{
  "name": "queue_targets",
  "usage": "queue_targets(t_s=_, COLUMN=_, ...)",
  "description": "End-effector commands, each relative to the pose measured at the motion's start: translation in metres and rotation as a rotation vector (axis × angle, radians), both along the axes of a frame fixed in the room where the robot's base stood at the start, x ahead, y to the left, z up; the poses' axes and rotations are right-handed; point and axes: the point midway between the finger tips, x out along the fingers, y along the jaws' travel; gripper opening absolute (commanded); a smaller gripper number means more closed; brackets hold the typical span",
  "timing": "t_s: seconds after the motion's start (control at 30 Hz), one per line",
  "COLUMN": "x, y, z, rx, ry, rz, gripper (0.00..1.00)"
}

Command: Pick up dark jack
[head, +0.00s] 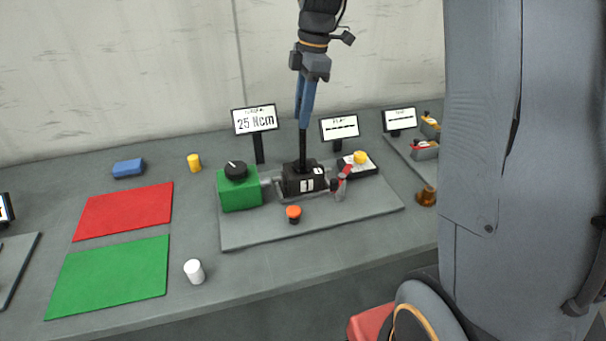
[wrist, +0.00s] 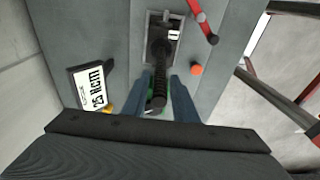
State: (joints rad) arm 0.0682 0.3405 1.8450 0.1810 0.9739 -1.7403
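The dark jack (head: 303,181) is a black block with white number labels and a tall upright black screw. It sits in a grey fixture on a grey board. In the wrist view the jack's screw (wrist: 158,92) points up toward the camera. My gripper (head: 303,126) is above the jack, pointing down, with its blue fingertips at the top of the screw. In the wrist view my gripper's fingers (wrist: 163,82) stand on either side of the screw's top, with a small gap visible, so they look open. The far sides of the fingers are hidden.
A green box with black knob (head: 240,190) stands left of the jack, a red-handled clamp (head: 342,182) right. An orange button (head: 293,213) is in front. A "25 Ncm" display (head: 255,120) stands behind. Red (head: 125,210) and green mats (head: 110,277) lie left. Other jacks (head: 425,149) stand right.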

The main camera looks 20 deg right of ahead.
Motion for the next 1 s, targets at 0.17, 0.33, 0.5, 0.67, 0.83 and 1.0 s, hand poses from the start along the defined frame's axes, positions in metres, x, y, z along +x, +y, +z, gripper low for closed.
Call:
queue_targets(t_s=0.17, x=0.0, y=-0.0003, z=0.0004, rx=0.0, ry=0.0, rz=0.0, gripper=0.0)
queue_targets(t_s=0.33, x=-0.0001, y=-0.0004, z=0.0004, rx=0.0, ry=0.0, rz=-0.001, gripper=0.0)
queue_targets(t_s=0.5, x=-0.0001, y=-0.0004, z=0.0005, rx=0.0, ry=0.0, rz=-0.001, gripper=0.0)
queue_targets(t_s=0.67, x=-0.0001, y=-0.0004, z=0.0006, rx=0.0, ry=0.0, rz=-0.001, gripper=0.0)
queue_targets(t_s=0.83, x=-0.0002, y=-0.0004, z=0.0007, rx=0.0, ry=0.0, rz=-0.001, gripper=0.0)
queue_targets(t_s=1.0, x=-0.0002, y=-0.0003, z=0.0009, rx=0.0, ry=0.0, rz=0.0, gripper=0.0)
